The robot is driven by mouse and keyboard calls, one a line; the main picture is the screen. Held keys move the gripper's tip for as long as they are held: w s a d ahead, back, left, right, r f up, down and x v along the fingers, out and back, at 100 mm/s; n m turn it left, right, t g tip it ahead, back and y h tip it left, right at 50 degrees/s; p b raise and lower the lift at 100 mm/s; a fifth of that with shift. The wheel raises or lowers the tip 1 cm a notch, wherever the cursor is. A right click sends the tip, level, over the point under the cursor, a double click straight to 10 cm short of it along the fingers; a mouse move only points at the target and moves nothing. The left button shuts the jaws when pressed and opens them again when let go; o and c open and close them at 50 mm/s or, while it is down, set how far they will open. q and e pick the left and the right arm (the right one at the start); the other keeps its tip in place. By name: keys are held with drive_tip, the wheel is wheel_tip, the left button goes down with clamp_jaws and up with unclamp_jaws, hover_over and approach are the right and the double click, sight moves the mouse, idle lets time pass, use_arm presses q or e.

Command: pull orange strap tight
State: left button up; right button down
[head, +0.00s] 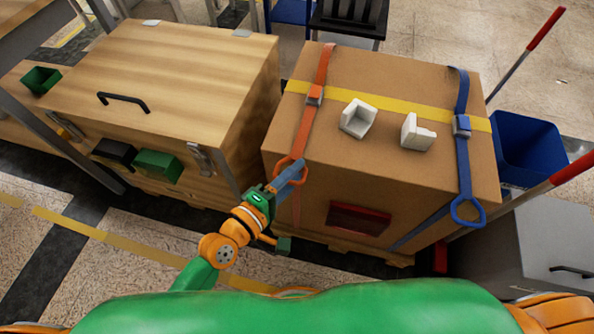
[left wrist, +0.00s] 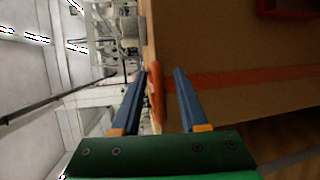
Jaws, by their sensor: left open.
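The orange strap (head: 323,68) runs over the top of a large cardboard box (head: 420,82) and down its front, through a buckle (head: 314,95). Its orange pull loop (head: 281,163) hangs at the box's upper front edge. My left gripper (head: 296,168) is at this loop with its jaws open. In the left wrist view, the orange loop (left wrist: 155,95) lies between the two blue fingers of the gripper (left wrist: 160,70), nearer the left finger. The strap (left wrist: 245,77) continues along the box face to the right. My right gripper is out of view.
A blue strap (head: 463,95) with a blue loop (head: 467,211) crosses the box's right side. Two white corner pieces (head: 357,118) (head: 417,133) and a yellow band (head: 380,103) are on top. A wooden crate (head: 165,70) stands close on the left; a blue bin (head: 530,150) stands right.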

use_arm(q)
drive_tip(key=shift+w+d+f, duration=0.1)
drive_tip(key=shift+w+d, duration=0.25)
drive_tip(key=shift+w, duration=0.05)
drive_tip(key=shift+s, duration=0.1)
clamp_jaws()
idle(1.1)
